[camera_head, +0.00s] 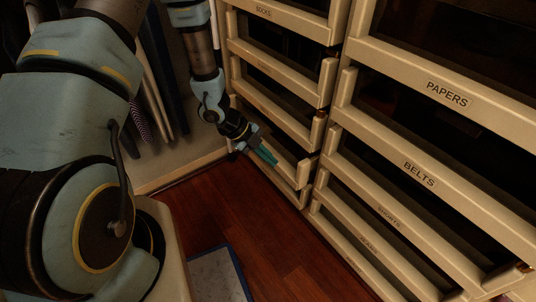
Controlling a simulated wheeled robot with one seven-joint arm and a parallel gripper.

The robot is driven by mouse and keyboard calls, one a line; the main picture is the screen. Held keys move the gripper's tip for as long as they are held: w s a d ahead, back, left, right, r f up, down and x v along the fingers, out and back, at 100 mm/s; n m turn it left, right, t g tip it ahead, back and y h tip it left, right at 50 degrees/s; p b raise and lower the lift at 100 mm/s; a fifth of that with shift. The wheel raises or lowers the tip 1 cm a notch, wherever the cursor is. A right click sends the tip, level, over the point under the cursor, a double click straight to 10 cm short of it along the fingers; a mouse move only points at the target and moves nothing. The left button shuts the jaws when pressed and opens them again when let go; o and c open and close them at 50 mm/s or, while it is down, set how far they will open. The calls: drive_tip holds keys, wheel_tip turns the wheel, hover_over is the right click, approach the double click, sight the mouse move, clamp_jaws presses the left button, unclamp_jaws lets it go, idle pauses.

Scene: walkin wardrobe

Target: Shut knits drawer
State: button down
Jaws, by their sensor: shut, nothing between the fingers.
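My gripper (267,157) is shut and empty, low in front of the left column of drawers. It is at the front of a low drawer (303,172) in that column; I cannot tell whether it touches it. No label reading "knits" is legible in the head view. The low drawer's label is hidden or too small to read, so I cannot tell which drawer is the knits one. The top drawer in the left column reads SOCKS (290,17).
Clothes (158,75) hang at the back left. The wooden floor (235,215) is mostly clear, with a blue-edged mat (216,277) in front.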

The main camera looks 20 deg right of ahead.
sight(299, 171)
drive_tip(key=shift+s+d+f+b, duration=0.1)
drive_tip(key=shift+d+f, duration=0.6)
drive_tip(key=shift+d, duration=0.4)
drive_tip(key=shift+s+d+f+b, duration=0.15)
drive_tip(key=shift+d+f, duration=0.5)
drive_tip(key=shift+d, duration=0.5)
drive_tip(key=shift+s+d+f+b, duration=0.1)
drive_tip(key=shift+d+f, duration=0.6)
drive_tip(key=shift+d, duration=0.4)
